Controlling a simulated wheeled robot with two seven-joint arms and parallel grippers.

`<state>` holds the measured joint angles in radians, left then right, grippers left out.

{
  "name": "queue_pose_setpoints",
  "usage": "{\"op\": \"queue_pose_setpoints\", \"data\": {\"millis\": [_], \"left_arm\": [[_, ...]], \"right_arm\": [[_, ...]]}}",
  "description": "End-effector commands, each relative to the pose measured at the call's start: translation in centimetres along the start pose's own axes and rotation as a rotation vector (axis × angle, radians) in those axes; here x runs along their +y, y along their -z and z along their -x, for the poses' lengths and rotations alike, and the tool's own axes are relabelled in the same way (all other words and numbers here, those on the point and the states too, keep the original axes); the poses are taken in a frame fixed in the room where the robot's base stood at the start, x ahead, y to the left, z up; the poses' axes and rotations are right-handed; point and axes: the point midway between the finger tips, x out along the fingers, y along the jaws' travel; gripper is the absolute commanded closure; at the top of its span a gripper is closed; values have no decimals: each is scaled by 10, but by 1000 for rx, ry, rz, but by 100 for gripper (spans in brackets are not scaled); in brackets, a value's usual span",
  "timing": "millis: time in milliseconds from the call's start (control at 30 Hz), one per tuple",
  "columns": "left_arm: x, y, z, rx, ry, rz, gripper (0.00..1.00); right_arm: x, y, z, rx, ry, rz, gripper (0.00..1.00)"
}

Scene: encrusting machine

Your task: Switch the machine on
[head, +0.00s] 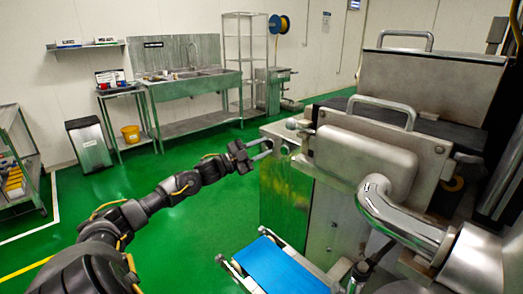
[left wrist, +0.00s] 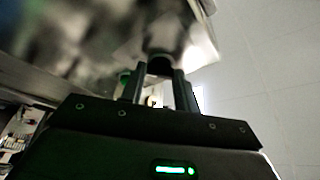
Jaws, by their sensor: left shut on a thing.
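The machine (head: 370,150) is a large silver metal body with handles and a curved chrome pipe, filling the right of the head view. My left gripper (head: 268,147) reaches its near left upper corner from the left. In the left wrist view the two fingers (left wrist: 160,88) close around a dark rounded part (left wrist: 159,66) below a shiny metal surface, which looks like a knob on the machine. The head view does not show this part clearly. My right gripper is out of view.
A blue conveyor belt (head: 272,268) sticks out low at the machine's front. A sink table (head: 190,85), a bin (head: 88,143) and a metal rack (head: 243,60) stand along the back wall. The green floor on the left is mostly clear.

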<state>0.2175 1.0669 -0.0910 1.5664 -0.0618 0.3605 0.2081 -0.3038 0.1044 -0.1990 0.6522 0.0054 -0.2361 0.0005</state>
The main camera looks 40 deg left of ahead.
Motion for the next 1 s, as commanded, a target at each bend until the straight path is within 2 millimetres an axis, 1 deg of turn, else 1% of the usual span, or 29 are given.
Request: {"op": "queue_pose_setpoints", "data": {"millis": [367, 400, 533, 567, 867, 1000], "left_arm": [[0, 0, 0, 0, -1, -5, 92], [0, 0, 0, 0, -1, -5, 67], [0, 0, 0, 0, -1, -5, 50], [0, 0, 0, 0, -1, -4, 47], [0, 0, 1, -1, -1, -3, 47], [2, -2, 10, -3, -2, -4, 47]], "right_arm": [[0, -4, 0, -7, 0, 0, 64], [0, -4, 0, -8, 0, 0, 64], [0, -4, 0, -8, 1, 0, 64], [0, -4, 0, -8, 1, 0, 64], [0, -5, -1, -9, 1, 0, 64], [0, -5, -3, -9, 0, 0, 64]]}}
